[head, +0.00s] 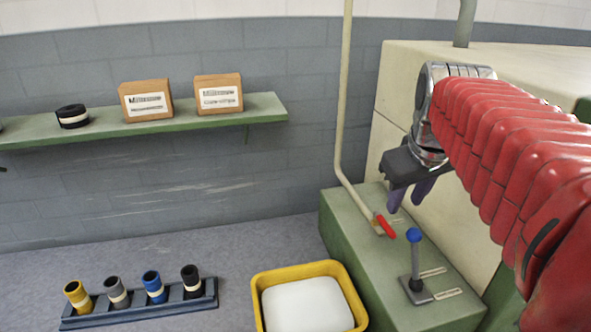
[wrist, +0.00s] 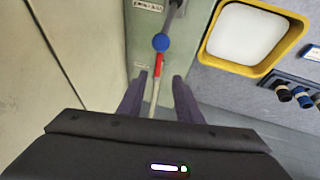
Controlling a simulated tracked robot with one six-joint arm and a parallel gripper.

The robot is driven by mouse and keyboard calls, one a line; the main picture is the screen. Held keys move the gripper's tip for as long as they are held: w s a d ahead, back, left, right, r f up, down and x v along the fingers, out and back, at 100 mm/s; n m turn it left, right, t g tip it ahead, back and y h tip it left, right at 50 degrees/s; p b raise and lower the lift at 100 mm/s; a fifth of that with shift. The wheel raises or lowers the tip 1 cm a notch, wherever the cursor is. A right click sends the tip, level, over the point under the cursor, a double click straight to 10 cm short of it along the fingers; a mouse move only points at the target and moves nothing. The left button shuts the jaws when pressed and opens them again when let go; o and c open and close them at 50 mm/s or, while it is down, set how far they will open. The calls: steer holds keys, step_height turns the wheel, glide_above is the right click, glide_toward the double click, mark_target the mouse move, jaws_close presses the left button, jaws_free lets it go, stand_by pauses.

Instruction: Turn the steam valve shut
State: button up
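A red valve handle (head: 386,226) sits at the foot of a cream pipe (head: 343,110), on top of a green cabinet (head: 345,225). It slants down to the right in the head view. In the wrist view the red handle (wrist: 158,66) lies just beyond the fingertips, roughly midway between them, with the pipe running back between the fingers. My gripper (head: 408,202) is above and to the right of the handle in the head view, fingers pointing down. In the wrist view my gripper (wrist: 160,76) is open and empty. I see no contact with the handle.
A lever with a blue knob (head: 413,236) stands close to the handle on the same cabinet; the knob (wrist: 161,42) also shows in the wrist view. A cream machine wall (head: 400,90) rises behind. A yellow bin (head: 262,285) and a rack of coloured cylinders (head: 95,321) are left.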

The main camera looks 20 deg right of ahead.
mark_target(392, 232)
steer(key=shift+d+f, duration=0.1)
stand_by(0.3)
steer(key=x, duration=1.3)
steer(key=shift+w+f, duration=0.1)
steer(key=shift+f, duration=0.15)
steer(key=shift+c, duration=0.3)
jaws_close()
